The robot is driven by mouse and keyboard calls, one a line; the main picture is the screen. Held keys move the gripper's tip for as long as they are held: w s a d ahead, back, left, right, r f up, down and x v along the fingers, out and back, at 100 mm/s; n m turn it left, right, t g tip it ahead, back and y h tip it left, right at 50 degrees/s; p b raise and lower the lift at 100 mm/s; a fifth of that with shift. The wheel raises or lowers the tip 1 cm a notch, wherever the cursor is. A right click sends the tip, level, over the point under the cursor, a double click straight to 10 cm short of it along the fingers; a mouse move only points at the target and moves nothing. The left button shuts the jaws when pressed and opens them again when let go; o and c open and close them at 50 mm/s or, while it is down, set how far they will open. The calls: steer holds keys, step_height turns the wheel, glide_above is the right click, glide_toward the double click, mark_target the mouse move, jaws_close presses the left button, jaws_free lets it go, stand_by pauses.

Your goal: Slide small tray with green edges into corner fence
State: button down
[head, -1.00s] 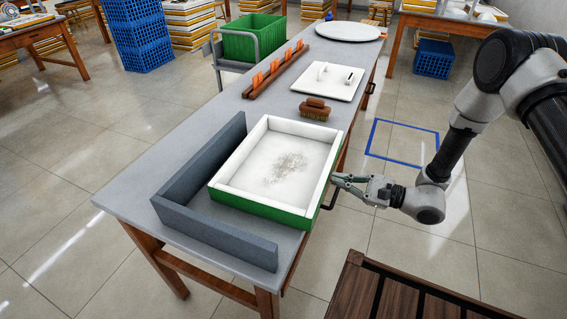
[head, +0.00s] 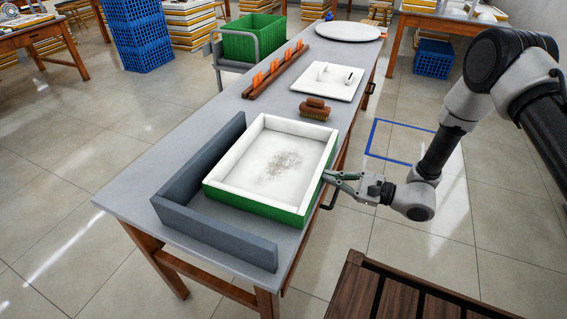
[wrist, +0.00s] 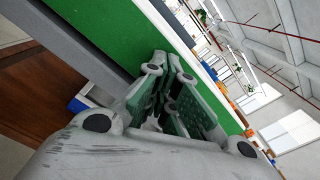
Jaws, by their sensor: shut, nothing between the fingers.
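The small tray (head: 262,208) has a white inside with scattered grey bits and green outer sides. It lies flat on the grey table, inside the angle of the dark grey corner fence (head: 214,234). Its left side is close to the long fence wall; whether they touch I cannot tell. A strip of bare table shows between its front side and the front fence wall. My gripper (head: 328,175) is shut and empty, with its fingertips at the tray's right green side.
A brown brush (head: 315,109) and a white board (head: 325,80) lie behind the tray. Farther back are a wooden rack (head: 272,74) with orange pieces and a round white disc (head: 345,31). A dark wooden slatted surface (head: 400,292) stands at the front right.

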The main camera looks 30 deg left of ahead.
mark_target(320, 174)
steer(key=shift+s+a, duration=0.1)
steer(key=shift+a, duration=1.55)
steer(key=d, duration=0.1)
steer(key=d+r, duration=0.1)
steer(key=d, duration=0.1)
